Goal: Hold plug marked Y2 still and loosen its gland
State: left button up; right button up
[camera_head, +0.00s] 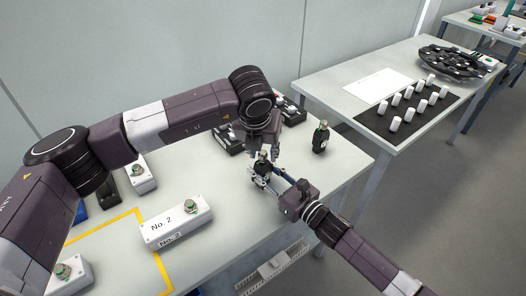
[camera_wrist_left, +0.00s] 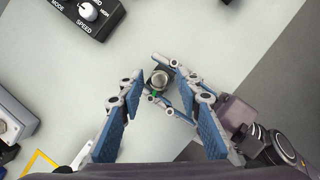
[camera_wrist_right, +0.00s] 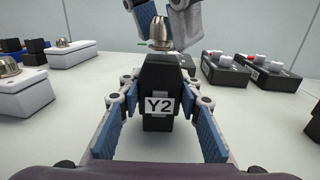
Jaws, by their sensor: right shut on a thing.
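The black plug marked Y2 (camera_wrist_right: 158,78) stands upright between the fingers of my right gripper (camera_wrist_right: 160,112), which is shut on its body. Its label faces the right wrist camera. The metal gland (camera_wrist_right: 160,32) sits on top of the plug; it also shows from above in the left wrist view (camera_wrist_left: 160,78). My left gripper (camera_wrist_left: 160,88) points down over the plug with its fingers open and spread either side of the gland, with gaps visible. In the head view the plug (camera_head: 263,168) is partly hidden by both grippers.
Another dark plug (camera_head: 320,138) stands to the right on the table. Black control boxes (camera_head: 229,137) lie behind. A white box marked No. 2 (camera_head: 176,226) stands at left by yellow tape. A side table (camera_head: 375,84) holds a black mat with white cylinders.

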pick_arm(q)
jog(key=shift+a+m+h, duration=0.1)
jog(key=shift+m+h, duration=0.3)
jog(key=shift+m, duration=0.8)
jog(key=shift+o, duration=0.6)
jog(key=o, duration=0.4)
jog(key=shift+o, duration=0.2)
jog(key=v, duration=1.2)
jog(key=shift+w+r, duration=0.1)
jog(key=shift+w, duration=0.05)
notch_tip(320, 180, up, 7)
